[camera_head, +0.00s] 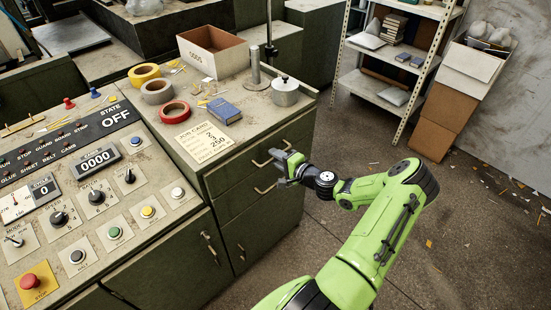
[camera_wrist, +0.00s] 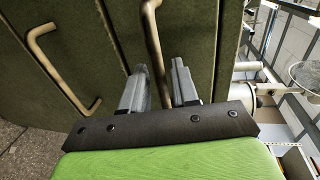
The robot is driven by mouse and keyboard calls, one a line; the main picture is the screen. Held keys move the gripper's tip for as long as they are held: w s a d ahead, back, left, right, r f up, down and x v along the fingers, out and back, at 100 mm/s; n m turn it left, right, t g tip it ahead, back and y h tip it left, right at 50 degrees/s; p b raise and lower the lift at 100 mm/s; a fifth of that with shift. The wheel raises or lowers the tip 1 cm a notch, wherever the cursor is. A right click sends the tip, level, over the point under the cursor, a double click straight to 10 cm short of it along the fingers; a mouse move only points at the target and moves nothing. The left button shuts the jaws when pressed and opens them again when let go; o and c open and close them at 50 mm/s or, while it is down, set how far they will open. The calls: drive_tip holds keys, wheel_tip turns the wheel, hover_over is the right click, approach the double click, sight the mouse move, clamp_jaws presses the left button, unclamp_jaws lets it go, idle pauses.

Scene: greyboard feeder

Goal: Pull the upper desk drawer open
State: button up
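The upper desk drawer (camera_head: 234,172) is a worn dark green front under the desk top, and it looks closed. Its brass bar handle (camera_head: 261,163) is partly covered by my gripper (camera_head: 280,166) in the head view. In the wrist view, my gripper (camera_wrist: 160,82) has its two grey fingers apart, with the upper handle (camera_wrist: 154,35) running between them. Slight gaps seem to show beside the bar, so the fingers do not look closed on it. The handle's lower end is hidden behind the gripper. The lower drawer's handle (camera_head: 265,190) also shows in the wrist view (camera_wrist: 58,62).
On the desk top stand a metal pot (camera_head: 285,92), a blue book (camera_head: 224,110), tape rolls (camera_head: 174,111) and an open box (camera_head: 213,51). A control panel (camera_head: 90,190) adjoins at left. A shelf (camera_head: 395,70) and cartons (camera_head: 450,110) stand behind. The floor beside the drawers is mostly clear.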

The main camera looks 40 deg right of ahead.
drive_tip(key=shift+w, duration=0.4)
clamp_jaws()
drive_tip(key=shift+s, duration=0.1)
drive_tip(key=f+v, duration=0.2)
drive_tip(key=v, duration=1.1)
drive_tip(key=s+a+f+v, duration=0.1)
drive_tip(key=f+v, duration=0.2)
drive_tip(key=v, duration=1.1)
drive_tip(key=shift+s+d+f+b, duration=0.2)
drive_tip(key=shift+d+f+b, duration=0.1)
drive_tip(key=shift+d+f, duration=0.05)
